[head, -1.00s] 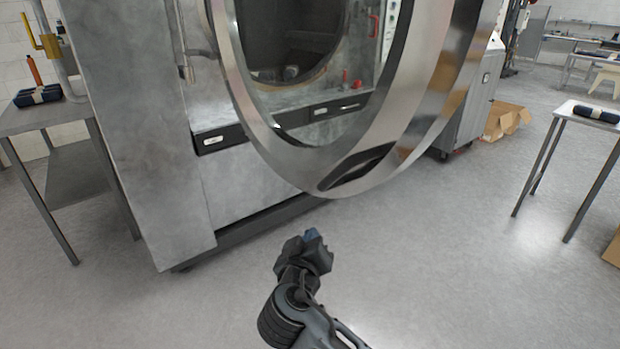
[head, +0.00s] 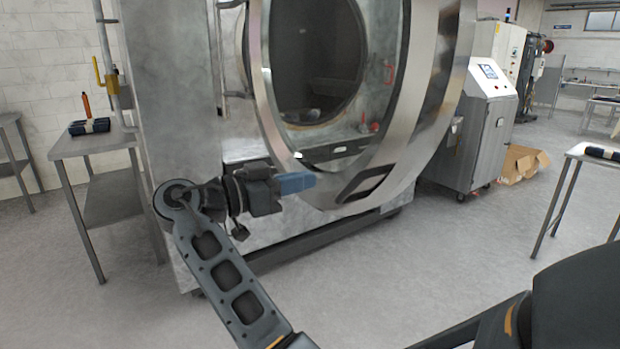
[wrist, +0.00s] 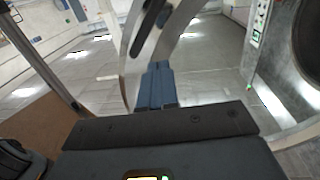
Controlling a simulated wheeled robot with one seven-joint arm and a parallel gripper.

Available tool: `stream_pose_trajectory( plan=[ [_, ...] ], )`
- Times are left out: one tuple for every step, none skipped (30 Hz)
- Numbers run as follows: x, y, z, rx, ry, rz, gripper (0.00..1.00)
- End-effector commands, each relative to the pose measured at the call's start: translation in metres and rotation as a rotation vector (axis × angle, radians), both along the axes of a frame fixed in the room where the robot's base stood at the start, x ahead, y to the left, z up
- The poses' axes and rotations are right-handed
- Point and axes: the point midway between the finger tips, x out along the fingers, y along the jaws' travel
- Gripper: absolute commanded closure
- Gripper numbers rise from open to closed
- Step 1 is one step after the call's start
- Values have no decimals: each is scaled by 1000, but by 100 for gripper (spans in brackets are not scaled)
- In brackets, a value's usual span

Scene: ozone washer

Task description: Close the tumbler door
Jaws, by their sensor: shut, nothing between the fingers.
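The round metal tumbler door (head: 425,110) stands open, swung out in front of the machine. A dark slot (head: 364,184) sits low on its rim. The dark tumbler opening (head: 310,50) shows through the door's ring. My gripper (head: 312,181) is shut and empty, its blue fingers pointing right at the lower left part of the door rim. In the wrist view, the shut fingers (wrist: 156,68) point at the door's edge (wrist: 134,58), with dark slots on the rim above. I cannot tell whether they touch it.
The washer body (head: 175,120) stands behind my arm. A metal side table (head: 95,143) with dark folded cloth is at left. A grey control cabinet (head: 478,145) and cardboard boxes (head: 520,163) are at right. Another table (head: 578,155) is at far right. The floor between is clear.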

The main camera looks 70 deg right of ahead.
Motion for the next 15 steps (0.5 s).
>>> stream_pose_trajectory(
  plan=[
    [-7,-7,2,1,1,-4,100],
    [-10,-12,2,1,3,-3,100],
    [-14,-18,2,2,3,-3,100],
    [-18,-23,3,2,2,-3,100],
    [-22,-28,3,0,2,-2,100],
    [-26,-34,3,2,2,-2,100],
    [-30,-39,2,2,2,-2,100],
    [-33,-44,3,1,3,-2,100],
    [-38,-50,3,1,3,-3,100],
    [-42,-55,3,2,3,-2,100],
    [-45,-59,3,2,4,-1,100],
    [-49,-65,2,2,4,-1,100],
    [-52,-69,3,1,3,-1,100],
    [-55,-73,3,1,3,0,100],
    [-58,-78,3,2,2,0,100]
  ],
)
